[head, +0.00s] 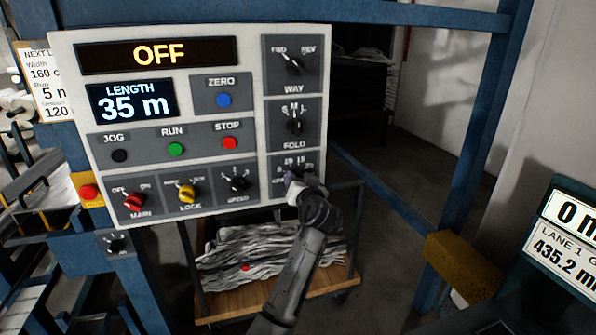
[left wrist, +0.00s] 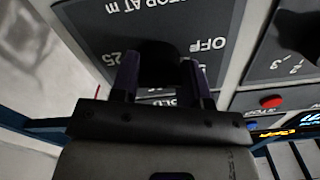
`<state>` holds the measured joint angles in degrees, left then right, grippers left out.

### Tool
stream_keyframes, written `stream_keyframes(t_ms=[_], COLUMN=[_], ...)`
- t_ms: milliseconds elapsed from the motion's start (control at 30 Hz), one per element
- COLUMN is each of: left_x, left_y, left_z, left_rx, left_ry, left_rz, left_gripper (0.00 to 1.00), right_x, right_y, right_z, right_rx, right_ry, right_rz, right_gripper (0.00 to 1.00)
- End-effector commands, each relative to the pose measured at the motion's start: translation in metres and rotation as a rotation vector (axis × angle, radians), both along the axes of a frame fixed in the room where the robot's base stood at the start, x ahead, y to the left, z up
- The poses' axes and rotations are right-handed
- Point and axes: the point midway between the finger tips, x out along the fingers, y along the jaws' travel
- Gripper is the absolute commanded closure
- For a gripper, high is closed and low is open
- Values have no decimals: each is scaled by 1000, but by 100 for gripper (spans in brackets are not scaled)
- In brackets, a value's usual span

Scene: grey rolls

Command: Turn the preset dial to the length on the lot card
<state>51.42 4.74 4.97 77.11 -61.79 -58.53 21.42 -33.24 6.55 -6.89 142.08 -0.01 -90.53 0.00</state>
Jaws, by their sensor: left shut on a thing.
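The preset dial sits at the bottom right of the control panel (head: 245,135) in the head view, mostly hidden by my left gripper (head: 294,184). In the left wrist view the dark dial knob (left wrist: 158,60) is between the two fingers of my left gripper (left wrist: 160,78), which is shut on it. Upside-down lettering around it reads "STOP AT m", "25" and "OFF"; the pointer setting cannot be made out. The lot card (head: 38,62) is at the far left, partly covered by the panel; it reads "Run 5" with the rest cut off. My right gripper is not in view.
The panel's displays read "OFF" and "LENGTH 35 m". The FOLD knob (head: 296,121) is just above my gripper, and the SPEED knob (head: 238,182) is to its left. A wooden cart (head: 228,306) with grey material stands below. A blue post (head: 480,130) is at right.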

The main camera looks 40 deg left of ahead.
Motion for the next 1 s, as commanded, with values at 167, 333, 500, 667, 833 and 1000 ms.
stream_keyframes(t_ms=[167,333,500,667,833,1000], left_x=[0,0,0,0,0,0], left_y=[0,0,0,0,0,0], left_z=[5,4,3,2,1,1], left_rx=[74,127,163,180,186,186], left_ry=[106,182,234,258,267,267], left_rz=[0,1,1,0,0,0], left_gripper=[82,82,82,82,82,82], right_x=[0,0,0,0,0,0], right_y=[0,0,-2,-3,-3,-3], right_z=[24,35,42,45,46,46], right_rx=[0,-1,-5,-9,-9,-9], right_ry=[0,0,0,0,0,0], right_rz=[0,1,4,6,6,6], right_gripper=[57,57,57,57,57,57])
